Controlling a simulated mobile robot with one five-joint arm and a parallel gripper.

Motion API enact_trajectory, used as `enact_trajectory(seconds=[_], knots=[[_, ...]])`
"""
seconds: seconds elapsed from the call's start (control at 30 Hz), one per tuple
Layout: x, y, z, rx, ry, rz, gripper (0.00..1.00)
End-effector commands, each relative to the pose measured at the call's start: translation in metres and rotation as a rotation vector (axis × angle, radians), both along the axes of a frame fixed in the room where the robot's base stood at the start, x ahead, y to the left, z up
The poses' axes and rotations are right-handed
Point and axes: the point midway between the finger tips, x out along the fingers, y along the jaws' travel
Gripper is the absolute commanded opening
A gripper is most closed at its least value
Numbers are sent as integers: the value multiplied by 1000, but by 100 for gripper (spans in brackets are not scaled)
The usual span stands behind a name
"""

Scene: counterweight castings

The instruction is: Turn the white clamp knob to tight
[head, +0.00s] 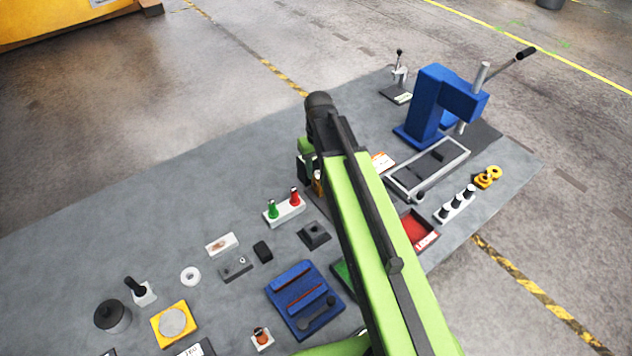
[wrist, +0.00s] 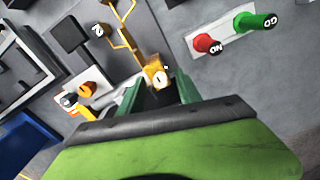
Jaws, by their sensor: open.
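My gripper (wrist: 158,88) shows in the wrist view with two green fingers apart and open. A small orange-brown block (wrist: 155,70) with a round white face (wrist: 158,80) marked with a dark stroke lies between or just beyond the fingertips; I cannot tell whether they touch it. This white face may be the clamp knob, but I cannot be sure. A thin orange bracket (wrist: 126,35) runs up from the block. In the head view my gripper (head: 311,177) is low over the table, and my arm hides much of this spot.
Red (wrist: 207,44) and green (wrist: 255,21) buttons stand on a white base right of the gripper. An orange knob (wrist: 86,89) on a white plate is left. A blue press (head: 437,103) stands at the back right of the grey table (head: 150,210). The table's far left is clear.

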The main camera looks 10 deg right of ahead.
Motion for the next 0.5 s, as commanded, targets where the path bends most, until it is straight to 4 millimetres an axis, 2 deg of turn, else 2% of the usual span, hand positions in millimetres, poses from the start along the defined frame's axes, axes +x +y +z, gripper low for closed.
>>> enact_trajectory(seconds=[0.03, 0.33, 0.5], knots=[[0, 0, -9, 0, 0, 0, 41], [0, 0, -7, 0, 0, -1, 40], [0, -1, -7, 0, 0, -1, 18]])
